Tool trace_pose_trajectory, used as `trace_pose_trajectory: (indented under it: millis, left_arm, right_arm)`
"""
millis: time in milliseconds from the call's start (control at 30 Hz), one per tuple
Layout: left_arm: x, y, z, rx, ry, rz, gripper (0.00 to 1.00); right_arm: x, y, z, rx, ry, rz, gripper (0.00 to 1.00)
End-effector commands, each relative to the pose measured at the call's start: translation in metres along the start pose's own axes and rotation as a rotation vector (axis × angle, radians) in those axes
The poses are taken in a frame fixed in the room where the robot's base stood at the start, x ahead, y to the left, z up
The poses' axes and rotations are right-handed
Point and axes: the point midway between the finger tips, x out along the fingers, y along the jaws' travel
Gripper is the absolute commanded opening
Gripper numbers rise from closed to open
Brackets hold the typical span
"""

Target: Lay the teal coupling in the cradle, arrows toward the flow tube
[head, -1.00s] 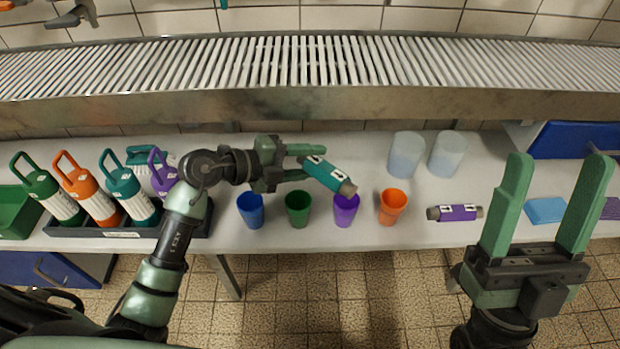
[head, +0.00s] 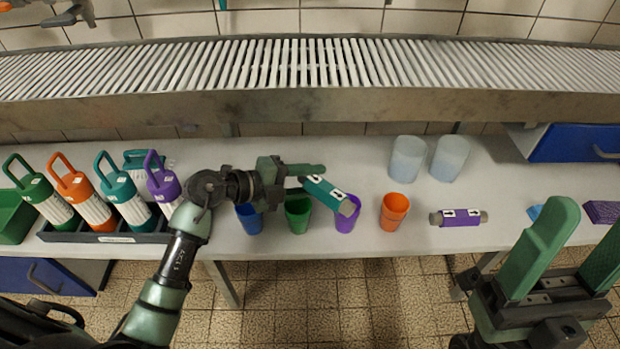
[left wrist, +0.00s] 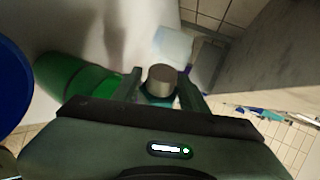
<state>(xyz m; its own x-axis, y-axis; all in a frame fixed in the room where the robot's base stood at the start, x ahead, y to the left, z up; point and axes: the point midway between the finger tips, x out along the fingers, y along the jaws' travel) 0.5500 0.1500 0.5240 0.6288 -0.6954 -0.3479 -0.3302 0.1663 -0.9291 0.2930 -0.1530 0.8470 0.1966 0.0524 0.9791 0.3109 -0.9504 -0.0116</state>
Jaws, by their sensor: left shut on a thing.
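The teal coupling (head: 328,194) has grey ends and white labels with dark arrows; I cannot tell for sure which way they point. My left gripper (head: 310,182) is shut on its upper left end and holds it tilted, lower right end over the purple cup in the head view. In the left wrist view the coupling's grey end (left wrist: 161,77) shows between the fingers. My right gripper (head: 580,245) is open and empty at the lower right. I cannot make out the cradle or the flow tube.
A blue cup (head: 249,218), green cup (head: 298,214), purple cup (head: 347,221) and orange cup (head: 394,211) stand along the table's front. A purple coupling (head: 459,217) lies right of them. Two translucent cups (head: 406,159) stand behind. Several bottles stand in a dark rack (head: 110,238) at left.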

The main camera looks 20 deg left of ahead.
Motion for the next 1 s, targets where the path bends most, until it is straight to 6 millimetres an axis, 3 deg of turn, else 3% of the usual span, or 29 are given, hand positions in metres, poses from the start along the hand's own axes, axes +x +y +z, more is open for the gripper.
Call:
trace_pose_trajectory:
  millis: [333, 367, 633, 767, 933, 1000]
  left_arm:
    - [0.002, 0.006, 0.001, -0.001, 0.0, -0.001, 0.0]
    - [0.003, 0.008, 0.001, -0.001, 0.001, 0.003, 0.51]
    - [0.003, 0.009, 0.0, -0.002, 0.002, 0.006, 0.52]
    - [-0.001, -0.002, -0.001, 0.0, 0.001, 0.003, 0.52]
    - [-0.037, -0.005, -0.001, 0.0, -0.001, 0.01, 0.52]
    - [-0.053, -0.004, -0.001, -0.001, -0.001, 0.009, 0.52]
  right_arm:
    - [0.001, 0.0, 0.0, 0.0, -0.001, 0.0, 0.63]
    - [0.001, 0.0, 0.0, 0.0, -0.001, 0.0, 0.63]
    - [0.0, 0.0, 0.0, 0.0, -0.001, 0.0, 0.63]
    - [-0.002, 0.0, 0.001, 0.0, -0.001, 0.0, 0.63]
    - [0.014, 0.0, -0.002, -0.001, -0.003, 0.0, 0.63]
    - [0.017, 0.002, 0.014, -0.008, -0.089, 0.002, 0.63]
